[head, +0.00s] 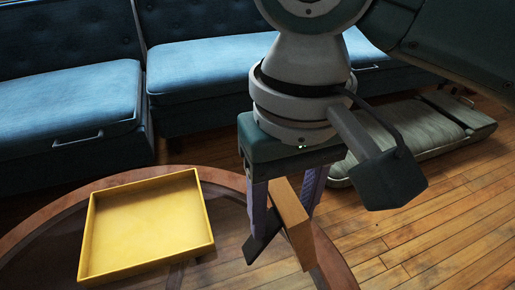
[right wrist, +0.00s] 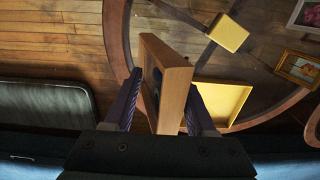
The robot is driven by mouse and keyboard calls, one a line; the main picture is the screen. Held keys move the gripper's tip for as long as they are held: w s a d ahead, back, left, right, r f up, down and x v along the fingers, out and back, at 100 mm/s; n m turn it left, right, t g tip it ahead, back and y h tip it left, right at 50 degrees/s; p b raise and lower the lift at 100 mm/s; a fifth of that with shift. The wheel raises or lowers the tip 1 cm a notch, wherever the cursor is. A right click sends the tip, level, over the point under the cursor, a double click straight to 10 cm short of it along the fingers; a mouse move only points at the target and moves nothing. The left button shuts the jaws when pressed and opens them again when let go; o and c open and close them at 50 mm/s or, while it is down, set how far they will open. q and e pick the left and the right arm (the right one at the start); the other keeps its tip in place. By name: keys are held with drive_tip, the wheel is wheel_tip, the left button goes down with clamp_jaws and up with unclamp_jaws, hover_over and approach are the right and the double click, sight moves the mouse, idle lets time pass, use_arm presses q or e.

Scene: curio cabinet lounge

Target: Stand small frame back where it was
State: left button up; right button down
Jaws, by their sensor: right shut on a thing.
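My right gripper (head: 283,228) is shut on a small wooden frame (head: 292,218), holding it on edge between its two fingers. The frame is above or beside the right edge of the round table (head: 40,232); I cannot tell its exact height. In the right wrist view the frame (right wrist: 174,86) shows its light wooden edge, with a dark inner face partly seen on the left. The right gripper (right wrist: 163,100) has one finger on each side of it. My left gripper is in neither view.
A yellow tray (head: 150,220) lies on the table left of the gripper. In the right wrist view, a yellow block (right wrist: 228,32) and two picture frames (right wrist: 300,68) (right wrist: 307,14) show. Blue sofas (head: 70,100) stand behind; a grey cushioned piece (head: 405,140) lies on the floor at right.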

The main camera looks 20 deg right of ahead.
wheel_tip(320, 180, down, 19)
drive_tip(key=b, duration=1.1)
drive_tip(key=shift+w+r, duration=0.15)
drive_tip(key=shift+r, duration=0.1)
drive_tip(key=shift+c, duration=1.1)
unclamp_jaws()
